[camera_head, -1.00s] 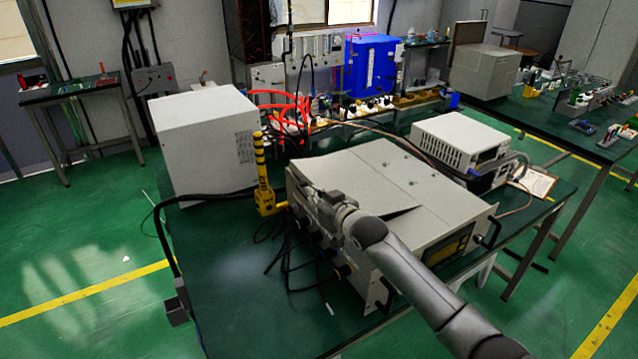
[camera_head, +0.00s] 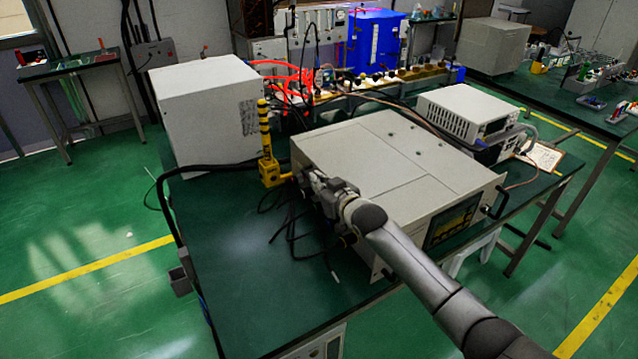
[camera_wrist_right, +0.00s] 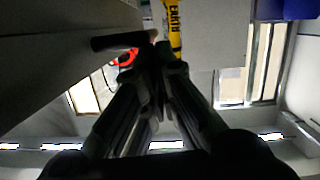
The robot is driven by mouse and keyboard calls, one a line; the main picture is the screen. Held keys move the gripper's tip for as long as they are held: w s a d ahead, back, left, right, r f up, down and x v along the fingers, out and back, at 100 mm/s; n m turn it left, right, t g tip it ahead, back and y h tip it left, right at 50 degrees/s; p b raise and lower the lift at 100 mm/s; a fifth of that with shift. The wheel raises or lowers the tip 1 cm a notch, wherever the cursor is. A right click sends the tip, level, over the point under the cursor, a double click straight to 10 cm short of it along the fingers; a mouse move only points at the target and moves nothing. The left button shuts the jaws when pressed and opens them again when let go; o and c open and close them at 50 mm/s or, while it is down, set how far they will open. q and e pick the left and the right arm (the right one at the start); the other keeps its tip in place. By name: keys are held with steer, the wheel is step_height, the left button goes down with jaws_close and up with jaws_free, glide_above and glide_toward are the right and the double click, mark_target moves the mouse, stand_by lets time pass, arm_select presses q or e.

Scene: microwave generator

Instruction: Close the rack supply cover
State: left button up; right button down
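The rack supply (camera_head: 455,230) is a wide beige box on the green table, with a display and black handles on its front. Its cover (camera_head: 390,150) lies flat on top, with thin seam lines and no visible gap. My right gripper (camera_head: 308,178) is at the left side of the box, near its top edge; its contact with the box is unclear. In the right wrist view the fingers of my right gripper (camera_wrist_right: 160,55) come together at the tips, with nothing visible between them. A dark rod is just left of the tips. My left gripper is not in view.
A yellow post (camera_head: 266,150) stands close behind my right gripper. A tall white box (camera_head: 205,115) is at the back left. A smaller white instrument (camera_head: 470,113) stands behind right. Black cables (camera_head: 290,225) lie on the table left of the rack supply. The table's front left is clear.

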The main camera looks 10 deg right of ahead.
steer(key=shift+s+f, duration=0.1)
steer(key=shift+f, duration=0.25)
steer(key=s+d+r+p, duration=0.2)
steer(key=s+r, duration=0.5)
steer(key=s, duration=0.2)
steer(key=shift+s, duration=0.15)
